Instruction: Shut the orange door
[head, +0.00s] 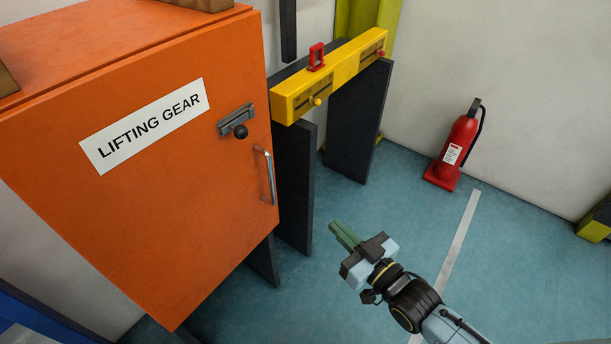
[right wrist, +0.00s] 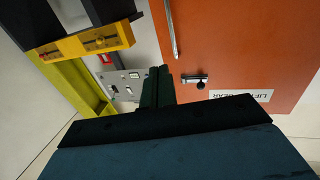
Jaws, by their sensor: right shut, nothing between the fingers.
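The orange door (head: 150,220) fills the left of the head view, with a white "LIFTING GEAR" label (head: 145,125). I see no clear gap along its top edge; whether it is fully shut I cannot tell. A grey bolt with a black knob (head: 240,131) and a vertical metal handle (head: 266,175) sit near its right edge. My right gripper (head: 344,235) is shut and empty, to the right of the door and apart from it. In the right wrist view the door (right wrist: 245,45), handle (right wrist: 171,30) and bolt (right wrist: 194,78) show beyond my fingers (right wrist: 158,85). My left gripper is out of view.
A yellow beam (head: 330,77) with a red part (head: 316,57) stands on dark panels (head: 357,120) right of the door. A red fire extinguisher (head: 459,145) stands by the wall. A grey switch panel (right wrist: 122,85) shows in the wrist view. Floor right of my gripper is clear.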

